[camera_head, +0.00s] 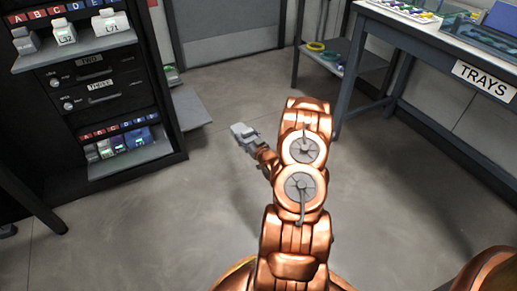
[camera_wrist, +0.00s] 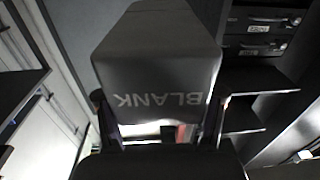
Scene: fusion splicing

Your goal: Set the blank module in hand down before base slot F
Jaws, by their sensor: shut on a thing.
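The blank module (camera_wrist: 155,75), a dark grey block with "BLANK" upside down on its near face, fills the middle of the wrist view. My gripper (camera_wrist: 158,122) is shut on it, with one finger on each side. In the head view my gripper (camera_head: 247,136) is a small grey shape in the open air, right of the rack and apart from it. Module and fingers are hard to tell apart there. The rack's bottom shelf (camera_head: 125,160) carries a row of red and blue letter labels (camera_head: 112,131); I cannot clearly read which is F.
Several small modules (camera_head: 106,149) and a blue one (camera_head: 139,138) stand on the bottom shelf. Drawers (camera_head: 90,75) and an upper shelf (camera_head: 75,50) with modules are above. A TRAYS table (camera_head: 485,78) stands at right. The floor (camera_head: 190,210) between is clear.

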